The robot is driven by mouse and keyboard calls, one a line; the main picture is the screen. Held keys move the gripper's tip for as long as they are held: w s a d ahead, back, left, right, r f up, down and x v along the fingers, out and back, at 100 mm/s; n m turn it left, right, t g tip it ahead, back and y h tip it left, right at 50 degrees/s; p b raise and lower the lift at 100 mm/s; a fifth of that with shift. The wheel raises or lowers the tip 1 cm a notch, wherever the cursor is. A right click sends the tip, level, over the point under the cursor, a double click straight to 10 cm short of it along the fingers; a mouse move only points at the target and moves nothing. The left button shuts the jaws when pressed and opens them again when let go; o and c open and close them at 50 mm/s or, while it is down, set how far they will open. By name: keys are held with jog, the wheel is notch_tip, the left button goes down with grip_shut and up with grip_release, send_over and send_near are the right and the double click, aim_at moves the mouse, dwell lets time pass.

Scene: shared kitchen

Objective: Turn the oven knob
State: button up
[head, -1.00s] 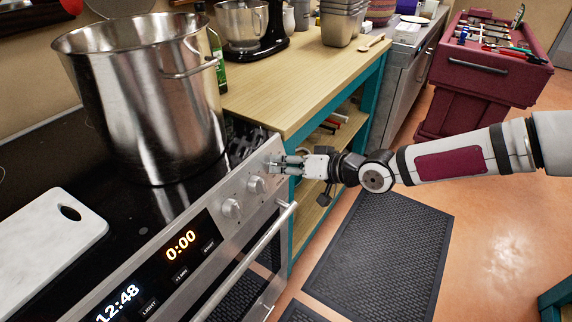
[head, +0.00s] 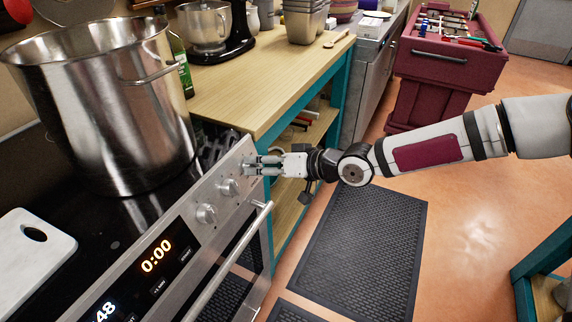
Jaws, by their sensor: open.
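The oven's slanted steel front panel (head: 180,219) runs along the left of the head view. The two visible knobs are clear of the fingers.
A large steel pot (head: 110,110) stands on the black cooktop beside a white board (head: 32,255). The oven handle (head: 232,260) juts out below the panel. A wooden counter (head: 235,85) adjoins behind. A black mat (head: 360,250) lies on open floor.

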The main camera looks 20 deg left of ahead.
jog(key=v, duration=1)
jog(key=shift+d, duration=0.2)
jog(key=shift+s, duration=0.1)
